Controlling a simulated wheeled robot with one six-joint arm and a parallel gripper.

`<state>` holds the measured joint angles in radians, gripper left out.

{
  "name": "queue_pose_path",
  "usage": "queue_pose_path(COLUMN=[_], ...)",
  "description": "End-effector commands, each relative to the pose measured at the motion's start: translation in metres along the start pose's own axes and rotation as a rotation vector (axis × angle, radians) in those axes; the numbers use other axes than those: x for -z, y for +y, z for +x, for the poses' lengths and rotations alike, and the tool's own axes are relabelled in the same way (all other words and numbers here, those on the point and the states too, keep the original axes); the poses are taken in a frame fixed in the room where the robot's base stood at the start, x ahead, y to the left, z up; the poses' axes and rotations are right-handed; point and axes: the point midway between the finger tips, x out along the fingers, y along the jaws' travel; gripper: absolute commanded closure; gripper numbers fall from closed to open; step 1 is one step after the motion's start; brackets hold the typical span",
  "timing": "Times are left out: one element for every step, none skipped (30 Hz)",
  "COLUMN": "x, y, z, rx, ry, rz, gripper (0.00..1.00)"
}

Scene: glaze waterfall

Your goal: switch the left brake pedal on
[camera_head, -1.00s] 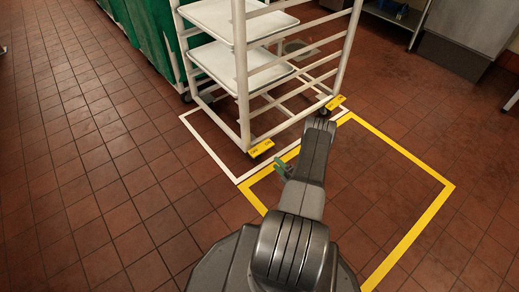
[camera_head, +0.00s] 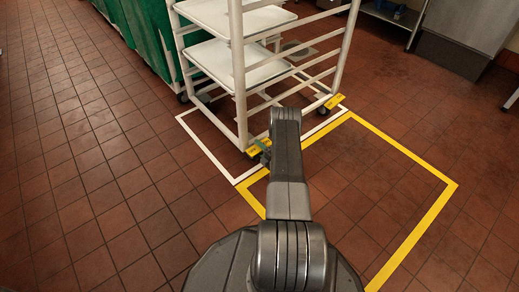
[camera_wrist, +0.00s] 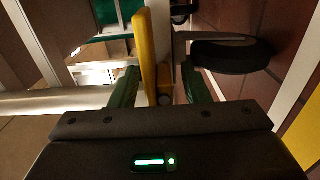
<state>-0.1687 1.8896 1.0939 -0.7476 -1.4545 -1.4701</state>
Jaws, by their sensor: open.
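The left brake pedal (camera_head: 252,151) is a yellow tab at the foot of the white rack's near post, beside its caster. In the wrist view the yellow pedal (camera_wrist: 149,58) stands edge-on between my gripper's two green fingers (camera_wrist: 162,87). The fingers are open, with a gap visible on each side of the pedal. In the head view my gripper (camera_head: 264,150) is at the pedal, partly covering it. Whether either finger touches it, I cannot tell.
The right yellow pedal (camera_head: 335,101) is at the rack's other near foot. The white rack (camera_head: 238,75) holds trays and stands within a white floor outline. A black caster wheel (camera_wrist: 232,55) is close to the right finger. The yellow-taped floor area (camera_head: 375,190) is clear.

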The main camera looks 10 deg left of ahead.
Motion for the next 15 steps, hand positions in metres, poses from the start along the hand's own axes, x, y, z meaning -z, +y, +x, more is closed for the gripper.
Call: queue_pose_path(x=[-0.0001, -0.0001, -0.0001, -0.0001, -0.0002, -0.0002, -0.0002, -0.0002, -0.0002, -0.0002, -0.0002, -0.0002, -0.0003, -0.0003, -0.0004], y=[0.0002, 0.0002, 0.0001, 0.0001, 0.0001, 0.0001, 0.0001, 0.0001, 0.0000, 0.0000, 0.0000, 0.0000, 0.0000, 0.0000, -0.0001], z=[-0.0001, -0.0001, -0.0002, -0.0002, -0.0002, -0.0003, -0.0003, -0.0003, -0.0003, -0.0004, -0.0004, -0.0004, -0.0004, -0.0004, -0.0005], rx=[0.000, 0.000, 0.000, 0.000, 0.000, 0.000, 0.000, 0.000, 0.000, 0.000, 0.000, 0.000, 0.000, 0.000, 0.000], ry=[0.000, 0.000, 0.000, 0.000, 0.000, 0.000, 0.000, 0.000, 0.000, 0.000, 0.000, 0.000, 0.000, 0.000, 0.000], rz=[0.000, 0.000, 0.000, 0.000, 0.000, 0.000, 0.000, 0.000, 0.000, 0.000, 0.000, 0.005, 0.012, 0.024, 0.047], gripper=[0.58, 0.58, 0.66, 0.71, 0.77, 0.85, 0.91, 0.97, 1.00, 1.00, 1.00, 1.00, 1.00, 1.00, 1.00])
